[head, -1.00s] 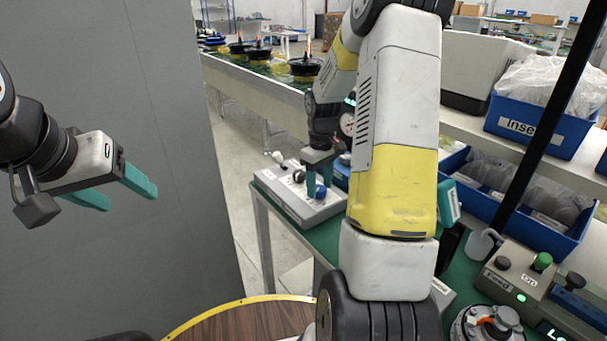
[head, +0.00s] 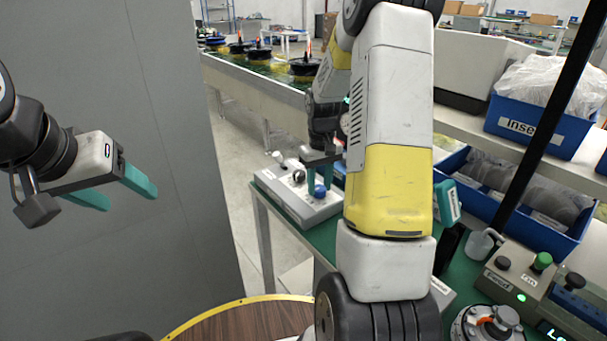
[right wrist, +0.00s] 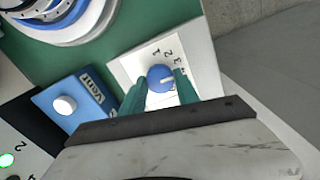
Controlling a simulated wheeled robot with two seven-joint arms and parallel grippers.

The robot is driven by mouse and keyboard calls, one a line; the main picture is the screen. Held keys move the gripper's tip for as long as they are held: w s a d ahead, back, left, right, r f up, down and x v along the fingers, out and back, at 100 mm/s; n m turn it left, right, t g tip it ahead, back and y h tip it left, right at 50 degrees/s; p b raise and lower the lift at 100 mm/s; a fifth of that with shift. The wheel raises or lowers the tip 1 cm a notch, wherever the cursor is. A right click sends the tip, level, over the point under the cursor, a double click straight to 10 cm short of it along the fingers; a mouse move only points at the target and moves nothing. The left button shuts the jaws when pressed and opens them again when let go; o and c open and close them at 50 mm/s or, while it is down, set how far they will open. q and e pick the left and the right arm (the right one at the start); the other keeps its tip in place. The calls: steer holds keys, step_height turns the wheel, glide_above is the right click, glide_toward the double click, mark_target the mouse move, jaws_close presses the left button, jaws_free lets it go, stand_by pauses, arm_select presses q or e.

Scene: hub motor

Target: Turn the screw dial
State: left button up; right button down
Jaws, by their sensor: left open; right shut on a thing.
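A blue dial (right wrist: 160,78) with a white pointer line sits on a white panel (right wrist: 130,62) marked 1, 2 and 3 in the right wrist view. The pointer lies roughly across the picture, towards the right finger. In the head view the blue dial (head: 319,191) is on a light grey control box (head: 300,205) at the table edge. My right gripper (head: 319,183) points down at the box, its teal fingers shut on the dial from both sides. My left gripper (head: 130,197) is open and empty, far left by the grey panel, away from the box.
A blue unit (right wrist: 76,102) with a white knob, its label partly readable, is beside the dial panel. Blue bins (head: 541,126) and a box with a green button (head: 541,262) stand at the right. A conveyor (head: 262,85) runs behind.

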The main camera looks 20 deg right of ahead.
mark_target(319, 188)
steer(key=shift+m, duration=1)
steer(key=c, duration=0.9)
jaws_free()
steer(key=shift+r, duration=0.1)
step_height(319, 188, up, 8)
steer(key=shift+f, duration=0.15)
